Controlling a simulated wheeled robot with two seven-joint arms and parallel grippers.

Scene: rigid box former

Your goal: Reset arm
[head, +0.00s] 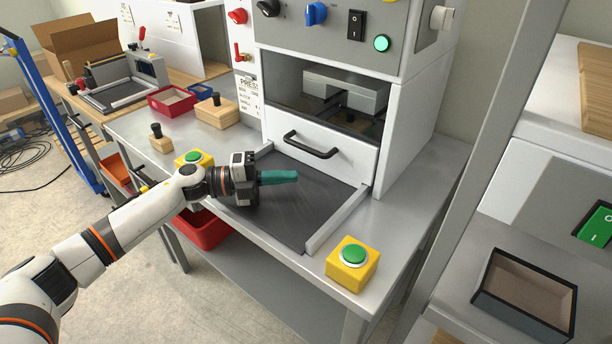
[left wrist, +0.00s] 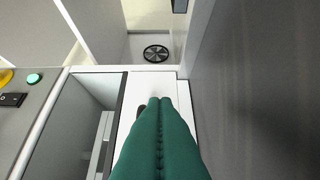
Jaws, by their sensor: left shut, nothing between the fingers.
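My left arm comes in from the left in the head view. Its gripper (head: 280,177) has teal fingers and sits above the dark plate (head: 315,200) in front of the press machine (head: 395,125). The fingers are shut with nothing between them and point to the right. In the left wrist view the teal fingers (left wrist: 161,120) lie together, with the white front of the machine beyond them. The black drawer handle (head: 311,145) is behind the gripper, apart from it in the head view. My right gripper does not show.
A yellow box with a green button (head: 352,264) stands at the bench's front right corner, another (head: 194,160) behind my left wrist. Wooden blocks (head: 217,111) and a red tray (head: 173,100) are at the back left. A dark-rimmed tray (head: 525,296) is at right.

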